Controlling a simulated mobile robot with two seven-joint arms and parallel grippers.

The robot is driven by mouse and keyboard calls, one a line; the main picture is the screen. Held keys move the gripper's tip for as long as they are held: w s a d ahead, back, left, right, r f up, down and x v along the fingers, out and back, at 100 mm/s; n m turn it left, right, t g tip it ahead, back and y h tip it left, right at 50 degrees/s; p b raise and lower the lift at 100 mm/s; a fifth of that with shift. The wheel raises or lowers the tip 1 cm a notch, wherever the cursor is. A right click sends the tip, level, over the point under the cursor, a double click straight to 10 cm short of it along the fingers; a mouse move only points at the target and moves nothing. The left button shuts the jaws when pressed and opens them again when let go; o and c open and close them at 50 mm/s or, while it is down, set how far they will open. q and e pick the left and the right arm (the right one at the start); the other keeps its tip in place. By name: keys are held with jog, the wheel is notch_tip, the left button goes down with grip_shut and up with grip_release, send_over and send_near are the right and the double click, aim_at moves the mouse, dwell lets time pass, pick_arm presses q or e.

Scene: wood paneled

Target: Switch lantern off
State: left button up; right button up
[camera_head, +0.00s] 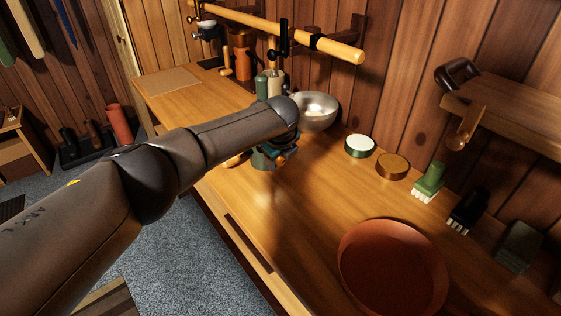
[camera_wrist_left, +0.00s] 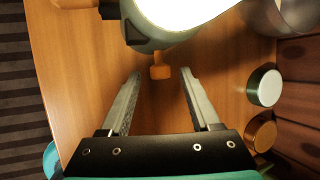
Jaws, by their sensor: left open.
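The lantern (camera_wrist_left: 165,32) is at the top of the left wrist view, with a bright white glowing face and a dark grey-green body; its upper part is cut off. A small orange knob (camera_wrist_left: 160,72) sticks out from its near side. My left gripper (camera_wrist_left: 159,80) is open, its two fingers on either side of the knob in the picture with gaps on both sides; I cannot tell how far the tips reach in depth. In the head view my left gripper (camera_head: 274,156) points down over the wooden counter, and my forearm hides most of the lantern. My right gripper is not in view.
A metal bowl (camera_head: 315,108), a white-topped tin (camera_head: 360,146), a brown tin (camera_head: 393,167) and several brushes (camera_head: 428,180) stand along the wall side. A large reddish bowl (camera_head: 392,270) is at the front right. A wooden rail (camera_head: 270,28) runs above the back. The counter's middle (camera_head: 290,205) is clear.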

pick_arm(q)
jog(key=shift+w+f, duration=0.2)
jog(key=shift+f, duration=0.1)
grip_shut()
dwell(0.5)
